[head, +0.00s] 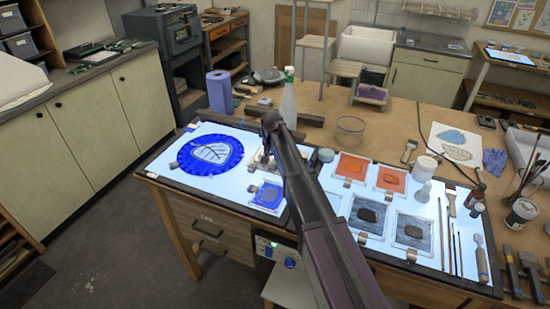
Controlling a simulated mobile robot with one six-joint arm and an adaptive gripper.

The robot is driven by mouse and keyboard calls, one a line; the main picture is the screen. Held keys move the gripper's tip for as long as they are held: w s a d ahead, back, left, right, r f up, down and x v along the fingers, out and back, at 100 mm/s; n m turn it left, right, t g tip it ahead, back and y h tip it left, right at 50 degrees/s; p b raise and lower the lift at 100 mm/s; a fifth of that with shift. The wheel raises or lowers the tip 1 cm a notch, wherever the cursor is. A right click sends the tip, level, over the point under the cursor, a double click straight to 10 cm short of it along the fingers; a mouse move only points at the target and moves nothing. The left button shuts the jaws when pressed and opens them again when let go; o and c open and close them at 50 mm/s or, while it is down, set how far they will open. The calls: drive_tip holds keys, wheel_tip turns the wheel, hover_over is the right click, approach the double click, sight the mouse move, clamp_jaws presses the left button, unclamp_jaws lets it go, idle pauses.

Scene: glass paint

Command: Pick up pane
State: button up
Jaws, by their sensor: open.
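Several small square panes lie on the lit light table (165,161). One has a blue patch (268,195), two have orange patches, at the left (352,167) and right (391,179), and two are dark grey (367,214) (412,232). A large round blue pane with a pale leaf outline (210,153) lies at the left. My gripper (263,163) is over the table between the round pane and the orange panes, just behind the blue square pane. It is open, small in view and partly hidden by my arm. I cannot tell its exact height or whether it touches anything.
A white spray bottle (288,103), a blue paper roll (220,91) and a wire ring (350,128) stand behind the light table. A white jar (425,168), brushes (450,235) and a dark-handled tool (481,262) crowd the right side. The floor at left is clear.

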clamp_jaws()
drive_tip(key=shift+r, duration=0.1)
idle(0.3)
wheel_tip(320, 180, up, 3)
drive_tip(key=p, duration=0.3)
drive_tip(key=shift+r, duration=0.15)
drive_tip(key=shift+s+d+r+p, duration=0.1)
drive_tip(key=shift+s+r+p, duration=0.15)
drive_tip(key=shift+p, duration=0.25)
drive_tip(key=s+d, duration=0.1)
drive_tip(key=s, duration=0.4)
drive_tip(key=s+d, duration=0.1)
drive_tip(key=s, duration=0.4)
drive_tip(key=s+d+r+p, duration=0.1)
drive_tip(key=s, duration=0.4)
drive_tip(key=shift+d, duration=0.3)
drive_tip(key=w+a, duration=0.1)
drive_tip(key=w, duration=0.4)
drive_tip(key=w+a+m, duration=0.1)
drive_tip(key=w, duration=0.4)
drive_tip(key=w+a+r+m+p, duration=0.1)
drive_tip(key=w+a, duration=0.1)
drive_tip(key=w, duration=0.3)
drive_tip(key=shift+w, duration=0.1)
drive_tip(key=shift+d, duration=0.1)
